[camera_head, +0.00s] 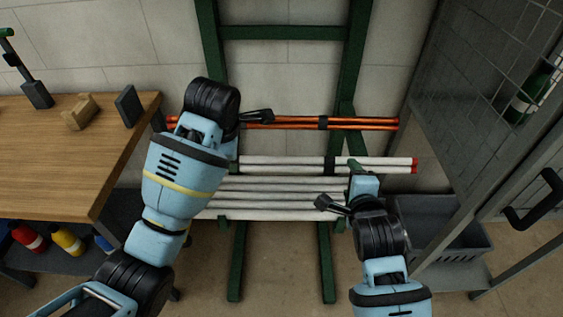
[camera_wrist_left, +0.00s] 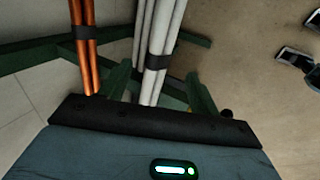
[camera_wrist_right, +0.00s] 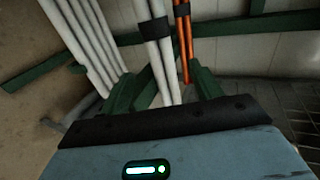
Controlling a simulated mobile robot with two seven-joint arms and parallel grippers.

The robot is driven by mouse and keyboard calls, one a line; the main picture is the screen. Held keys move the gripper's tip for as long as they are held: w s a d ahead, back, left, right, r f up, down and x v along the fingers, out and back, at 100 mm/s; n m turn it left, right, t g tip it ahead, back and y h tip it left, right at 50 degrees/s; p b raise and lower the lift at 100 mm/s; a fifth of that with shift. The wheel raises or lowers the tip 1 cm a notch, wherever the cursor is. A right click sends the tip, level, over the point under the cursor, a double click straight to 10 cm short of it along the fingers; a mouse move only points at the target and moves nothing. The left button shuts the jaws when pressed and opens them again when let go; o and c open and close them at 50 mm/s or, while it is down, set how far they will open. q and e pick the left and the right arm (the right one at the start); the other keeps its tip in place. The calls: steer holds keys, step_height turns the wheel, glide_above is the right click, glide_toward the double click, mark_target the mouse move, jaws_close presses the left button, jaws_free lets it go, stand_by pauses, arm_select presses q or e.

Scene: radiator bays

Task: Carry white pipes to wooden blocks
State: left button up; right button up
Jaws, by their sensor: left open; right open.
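A strapped pair of white pipes (camera_head: 375,162) lies level across the green rack, red at its right end. The pair also shows in the left wrist view (camera_wrist_left: 158,48) and right wrist view (camera_wrist_right: 157,50), lined up between the open fingers in each. Several more white pipes (camera_head: 280,196) lie just below it. My left gripper (camera_wrist_left: 157,88) is open near the pair's left part, mostly hidden by its arm in the head view. My right gripper (camera_wrist_right: 166,90) is open near its right end. I cannot tell whether the pipes are inside the jaws. A wooden block (camera_head: 80,112) sits on the table.
Strapped copper pipes (camera_head: 360,124) lie on the rack behind the white pair. The wooden table (camera_head: 60,165) is at left, with a dark upright block (camera_head: 130,105). A mesh cage (camera_head: 455,100) and a grey crate (camera_head: 455,245) stand close on the right.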

mark_target(345, 166)
arm_select(q)
steer(key=shift+x, duration=3.7)
arm_select(e)
steer(key=shift+x, duration=3.7)
arm_select(q)
steer(key=c, duration=1.3)
arm_select(e)
steer(key=c, duration=1.3)
